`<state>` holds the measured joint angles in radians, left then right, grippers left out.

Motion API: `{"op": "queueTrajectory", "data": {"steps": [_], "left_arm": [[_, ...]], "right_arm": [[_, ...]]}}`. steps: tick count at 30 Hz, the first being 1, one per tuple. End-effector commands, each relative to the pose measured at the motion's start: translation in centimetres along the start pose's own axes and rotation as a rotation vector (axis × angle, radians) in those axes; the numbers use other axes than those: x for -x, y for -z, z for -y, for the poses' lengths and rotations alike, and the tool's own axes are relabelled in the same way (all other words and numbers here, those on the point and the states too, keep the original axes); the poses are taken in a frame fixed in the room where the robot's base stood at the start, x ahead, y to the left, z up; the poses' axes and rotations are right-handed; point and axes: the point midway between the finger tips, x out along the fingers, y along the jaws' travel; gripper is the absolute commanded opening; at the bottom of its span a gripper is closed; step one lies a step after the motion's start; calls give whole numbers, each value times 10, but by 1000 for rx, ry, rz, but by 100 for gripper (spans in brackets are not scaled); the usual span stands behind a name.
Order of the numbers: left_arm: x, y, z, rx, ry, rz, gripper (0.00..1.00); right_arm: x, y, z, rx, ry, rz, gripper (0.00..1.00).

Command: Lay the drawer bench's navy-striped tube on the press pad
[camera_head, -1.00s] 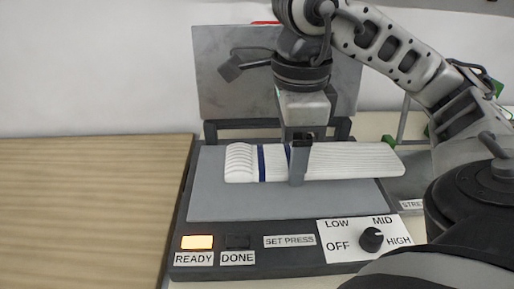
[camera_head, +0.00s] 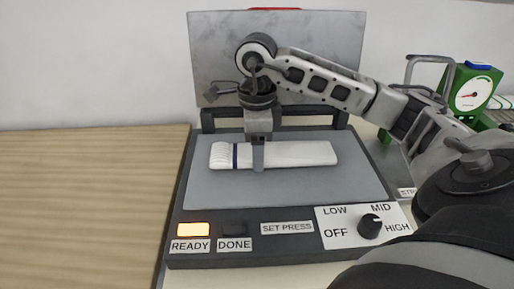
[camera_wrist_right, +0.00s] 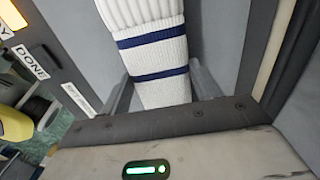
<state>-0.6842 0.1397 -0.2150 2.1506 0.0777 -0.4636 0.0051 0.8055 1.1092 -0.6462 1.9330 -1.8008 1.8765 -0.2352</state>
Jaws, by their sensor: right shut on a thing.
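The white ribbed tube (camera_head: 300,153) with navy stripes lies lengthwise across the grey press pad (camera_head: 290,193), towards its back half. It is at or just above the pad surface; I cannot tell if it touches. My right gripper (camera_head: 258,164) points down and is shut on the tube near its striped left part. In the right wrist view, the tube (camera_wrist_right: 150,25) shows two navy bands and runs between the fingers (camera_wrist_right: 160,88). The near finger hides a strip of the tube in the head view. My left gripper is not in view.
The press lid (camera_head: 310,55) stands open behind the pad. The READY lamp (camera_head: 193,229) is lit, the DONE lamp (camera_head: 237,229) dark. A heat knob (camera_head: 370,226) is at front right. A green device with a dial (camera_head: 475,92) stands at right. The wooden top (camera_head: 90,200) at left is bare.

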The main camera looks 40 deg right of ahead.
Motion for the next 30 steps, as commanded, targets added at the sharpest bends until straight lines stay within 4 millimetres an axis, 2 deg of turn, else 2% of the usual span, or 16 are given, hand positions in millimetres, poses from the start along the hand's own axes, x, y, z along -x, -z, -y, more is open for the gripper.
{"op": "queueTrajectory", "data": {"steps": [3,13,14,16,25,30], "left_arm": [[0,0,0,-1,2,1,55],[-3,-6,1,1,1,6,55],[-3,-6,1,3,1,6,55],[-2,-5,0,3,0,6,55],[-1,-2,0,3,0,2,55],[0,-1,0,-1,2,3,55]], "right_arm": [[-7,0,0,-1,1,0,41],[-11,0,0,-1,1,1,41],[-11,0,0,-1,1,1,65],[-10,0,0,-1,1,1,84],[-8,0,0,-1,1,1,84],[9,-1,1,-1,4,5,84]]}}
